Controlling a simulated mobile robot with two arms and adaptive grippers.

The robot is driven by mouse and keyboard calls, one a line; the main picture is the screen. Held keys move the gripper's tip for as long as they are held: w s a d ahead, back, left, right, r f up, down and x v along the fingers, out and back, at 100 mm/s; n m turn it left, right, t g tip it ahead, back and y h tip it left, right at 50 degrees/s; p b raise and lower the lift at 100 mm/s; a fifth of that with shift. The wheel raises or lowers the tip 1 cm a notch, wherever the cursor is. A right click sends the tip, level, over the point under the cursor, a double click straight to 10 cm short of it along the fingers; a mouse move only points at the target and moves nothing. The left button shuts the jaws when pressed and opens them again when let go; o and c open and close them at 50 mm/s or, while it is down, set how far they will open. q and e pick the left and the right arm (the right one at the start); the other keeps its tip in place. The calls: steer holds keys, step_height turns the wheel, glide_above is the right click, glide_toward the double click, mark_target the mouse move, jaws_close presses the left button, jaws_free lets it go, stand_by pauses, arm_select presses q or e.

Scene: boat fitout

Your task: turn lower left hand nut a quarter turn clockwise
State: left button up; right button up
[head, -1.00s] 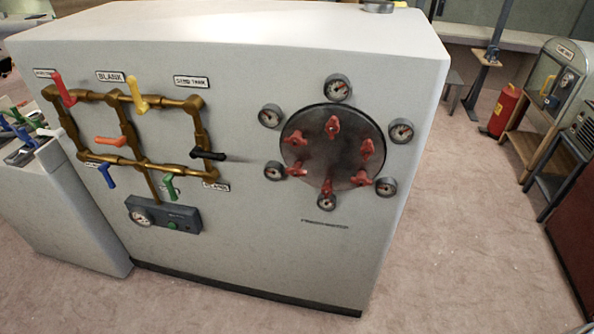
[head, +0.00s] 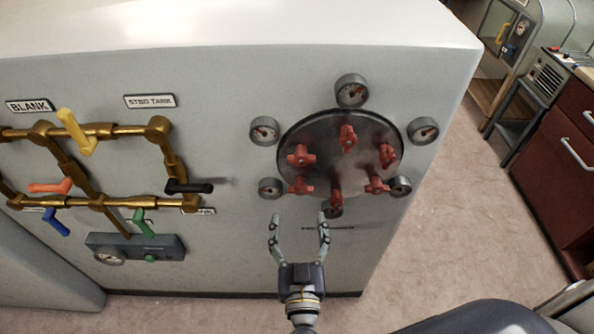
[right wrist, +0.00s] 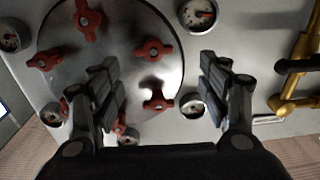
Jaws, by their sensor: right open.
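The lower left red nut (head: 300,186) sits on a round dark metal plate (head: 325,168) on the grey cabinet's front. It has wing-like lobes. My right gripper (head: 299,218) is open and empty, pointing up, with its fingertips just below the nut in the head view. In the right wrist view the panel appears upside down, and I take the upper right nut (right wrist: 155,50) there as the same one. It shows between the open fingers (right wrist: 162,85), seemingly beyond them. No contact is visible. My left gripper is not in view.
Several other red nuts share the plate, with the bottom nut (head: 337,197) close on the right. Gauges ring the plate; one gauge (head: 270,188) is just left of the lower left nut. Brass pipes (head: 110,131) with coloured levers are further left. Open floor (head: 430,240) lies right.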

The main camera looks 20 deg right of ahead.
mark_target(301, 191)
steer(key=w, duration=0.1)
steer(key=w+d, duration=0.1)
steer(key=w+d+p, duration=0.1)
steer(key=shift+w+r, duration=0.35)
steer(key=x, duration=0.3)
steer(key=p+x, duration=0.1)
steer(key=x, duration=0.1)
steer(key=shift+w+f, duration=0.25)
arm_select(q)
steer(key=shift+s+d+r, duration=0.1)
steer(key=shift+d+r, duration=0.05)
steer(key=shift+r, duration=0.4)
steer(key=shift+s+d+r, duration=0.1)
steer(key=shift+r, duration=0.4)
arm_select(e)
steer(key=shift+w+d, duration=0.15)
steer(key=shift+w, duration=0.2)
steer(key=c, duration=0.9)
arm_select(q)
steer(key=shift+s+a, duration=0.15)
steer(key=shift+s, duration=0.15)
arm_select(e)
steer(key=shift+c, duration=0.9)
